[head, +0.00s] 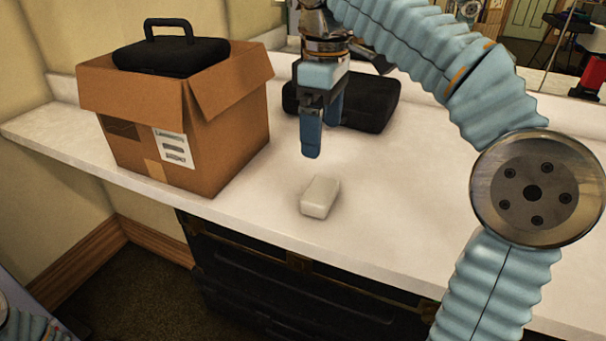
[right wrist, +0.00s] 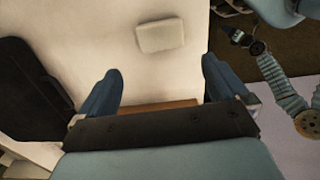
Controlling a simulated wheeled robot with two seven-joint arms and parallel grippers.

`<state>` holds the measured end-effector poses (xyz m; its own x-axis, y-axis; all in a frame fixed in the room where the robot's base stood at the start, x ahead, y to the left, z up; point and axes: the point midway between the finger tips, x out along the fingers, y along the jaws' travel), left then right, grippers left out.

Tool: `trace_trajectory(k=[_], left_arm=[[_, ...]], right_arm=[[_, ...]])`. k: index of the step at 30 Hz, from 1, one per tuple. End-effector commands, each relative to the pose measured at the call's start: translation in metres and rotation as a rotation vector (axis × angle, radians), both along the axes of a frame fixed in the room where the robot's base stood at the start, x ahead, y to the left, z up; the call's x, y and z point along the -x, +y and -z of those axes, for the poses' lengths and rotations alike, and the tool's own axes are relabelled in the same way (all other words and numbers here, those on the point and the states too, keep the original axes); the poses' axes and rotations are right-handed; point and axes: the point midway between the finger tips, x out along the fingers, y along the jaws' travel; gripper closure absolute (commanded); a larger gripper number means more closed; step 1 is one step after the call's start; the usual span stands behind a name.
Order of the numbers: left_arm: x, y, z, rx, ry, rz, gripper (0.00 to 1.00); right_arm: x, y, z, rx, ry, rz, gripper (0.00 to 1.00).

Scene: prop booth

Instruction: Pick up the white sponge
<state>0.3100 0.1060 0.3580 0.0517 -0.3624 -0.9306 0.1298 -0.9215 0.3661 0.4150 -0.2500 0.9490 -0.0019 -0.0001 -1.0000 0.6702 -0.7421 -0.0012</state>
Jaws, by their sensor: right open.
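The white sponge (head: 320,197) lies flat on the white counter (head: 400,215), near its front edge. It also shows in the right wrist view (right wrist: 160,36), beyond the fingertips. My right gripper (head: 322,130) points down above the counter, behind and above the sponge, and does not touch it. Its two blue fingers stand apart with nothing between them, as the right wrist view (right wrist: 160,88) shows.
An open cardboard box (head: 205,125) with a black case (head: 170,56) in it stands left of the sponge. Another black case (head: 370,105) lies behind my right gripper. The counter right of the sponge is clear. Dark drawers (head: 260,265) are below the counter's edge.

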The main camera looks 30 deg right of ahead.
Motion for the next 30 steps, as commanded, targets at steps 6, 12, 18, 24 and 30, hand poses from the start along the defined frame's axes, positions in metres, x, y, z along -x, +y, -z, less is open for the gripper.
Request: trace_trajectory(k=[6, 12, 18, 24, 30], left_arm=[[0.001, 0.001, 0.016, -0.001, 0.002, -0.001, 0.57], [0.001, 0.001, 0.024, -0.002, 0.001, -0.004, 0.57], [0.001, 0.001, 0.027, -0.003, 0.000, -0.004, 0.57], [0.001, 0.001, 0.034, -0.004, 0.000, -0.006, 0.57], [0.000, 0.002, 0.036, -0.004, 0.000, -0.006, 0.57]], right_arm=[[0.001, -0.001, 0.039, 0.001, 0.003, 0.001, 0.00], [0.001, 0.000, 0.075, 0.001, 0.002, 0.001, 0.00], [0.002, -0.001, 0.092, 0.001, 0.002, 0.001, 0.00], [0.005, -0.001, 0.124, 0.001, 0.003, 0.001, 0.00], [0.005, 0.000, 0.138, -0.001, 0.001, 0.001, 0.00]])
